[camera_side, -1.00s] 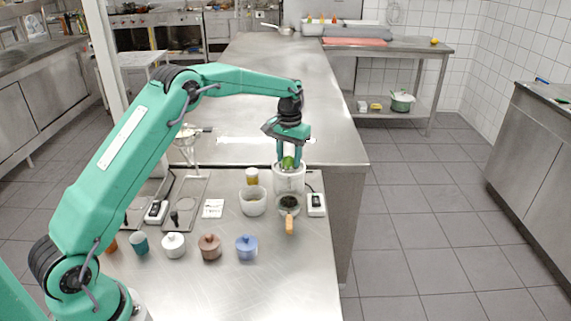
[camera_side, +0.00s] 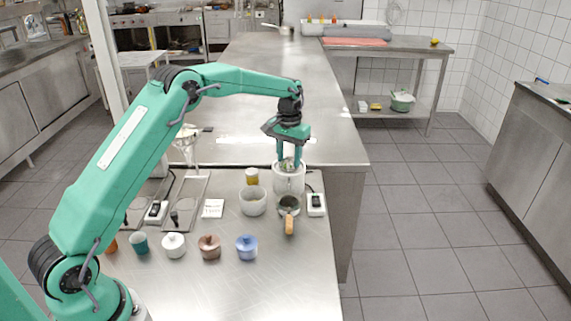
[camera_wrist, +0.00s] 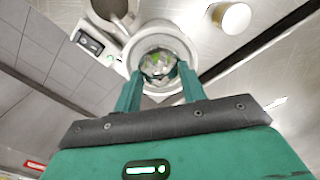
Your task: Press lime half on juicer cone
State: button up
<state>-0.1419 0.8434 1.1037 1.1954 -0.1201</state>
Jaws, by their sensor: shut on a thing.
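The white juicer (camera_side: 289,180) stands upright near the back right of the steel table. It also shows in the wrist view as a white ring (camera_wrist: 183,45), with a pale, glassy-looking inside. My gripper (camera_side: 290,162) points straight down into the juicer's top. In the wrist view my gripper (camera_wrist: 161,80) has its two fingers reaching in over the near rim. It is shut on the lime half, of which only small green patches (camera_wrist: 156,58) show among pale facets. The cone is not clearly visible, so I cannot tell how the lime half sits on it.
A pan with a wooden handle (camera_side: 289,223), a pale bowl (camera_side: 253,203), a yellow-brown jar (camera_side: 252,176) and a small white device (camera_side: 316,204) stand close around the juicer. Lidded pots, including a blue one (camera_side: 246,248), line the front. The table's right edge is near.

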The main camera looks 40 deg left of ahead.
jog(key=shift+r, duration=3.05)
jog(key=shift+s, duration=0.1)
